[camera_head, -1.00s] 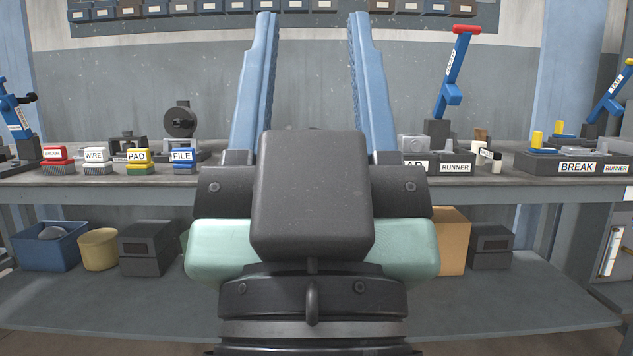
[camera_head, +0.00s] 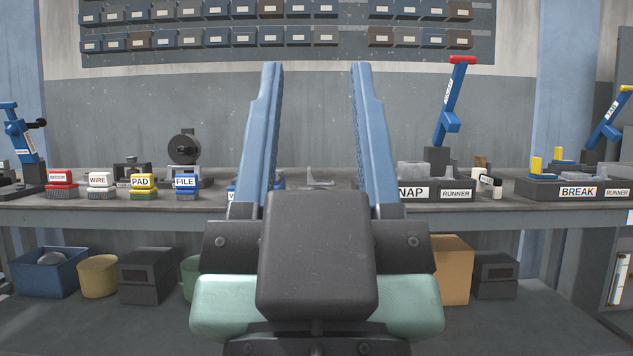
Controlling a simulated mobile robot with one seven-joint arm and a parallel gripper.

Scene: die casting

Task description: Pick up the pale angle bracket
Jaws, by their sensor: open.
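A pale grey angle bracket (camera_head: 319,178) shows small on the workbench (camera_head: 300,208), between my gripper's fingers in the picture. My gripper (camera_head: 315,72) has two blue fingers spread wide, pointing up and forward, with nothing between them. The fingertips appear higher in the picture than the bracket. The bracket's lower part is partly hidden behind my dark gripper body. I cannot tell the exact distance from the fingers to the bracket.
The FILE block (camera_head: 186,187) and other labelled blocks stand left. The SNAP fixture (camera_head: 412,192) with a red-topped blue lever (camera_head: 453,100) stands close right of my fingers. The BREAK fixture (camera_head: 577,190) is farther right. Bins fill the wall rack (camera_head: 265,37) behind.

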